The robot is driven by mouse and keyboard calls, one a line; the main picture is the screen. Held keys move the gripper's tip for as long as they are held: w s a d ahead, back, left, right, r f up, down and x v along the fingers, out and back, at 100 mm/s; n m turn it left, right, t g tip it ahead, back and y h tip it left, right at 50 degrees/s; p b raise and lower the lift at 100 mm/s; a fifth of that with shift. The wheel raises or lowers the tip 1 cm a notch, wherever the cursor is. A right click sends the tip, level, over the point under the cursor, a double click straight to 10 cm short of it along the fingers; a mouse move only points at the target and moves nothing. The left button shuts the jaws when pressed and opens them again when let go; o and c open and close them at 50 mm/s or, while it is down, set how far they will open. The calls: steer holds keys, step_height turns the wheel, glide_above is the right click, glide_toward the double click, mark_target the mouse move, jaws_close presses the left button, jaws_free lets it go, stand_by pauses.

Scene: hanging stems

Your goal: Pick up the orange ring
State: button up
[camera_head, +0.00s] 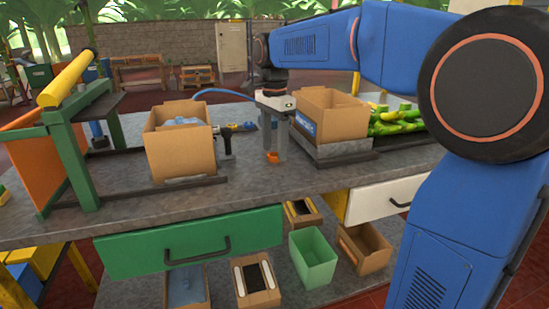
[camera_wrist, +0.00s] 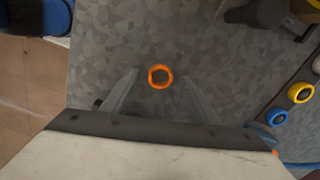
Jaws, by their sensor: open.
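The orange ring (camera_wrist: 160,76) lies flat on the grey speckled worktop (camera_wrist: 120,35) in the wrist view, just ahead of and between the two fingertips. My gripper (camera_wrist: 160,85) is open, with a finger on each side of the ring and nothing held. In the head view my gripper (camera_head: 275,149) points down over the bench. A small orange patch, the ring (camera_head: 272,157), shows between its fingers near the worktop. The exact height of the fingertips above the worktop cannot be told.
A cardboard box (camera_head: 180,150) stands left of my gripper, with a drill (camera_head: 225,138) beside it. Another box (camera_head: 331,116) and green-yellow stems (camera_head: 397,122) are on the right. A yellow ring (camera_wrist: 300,92) and a blue ring (camera_wrist: 277,118) lie at the wrist view's right.

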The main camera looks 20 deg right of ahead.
steer(key=shift+f, duration=0.65)
steer(key=shift+c, duration=0.6)
steer(key=c, duration=1.2)
steer(key=shift+r, duration=0.15)
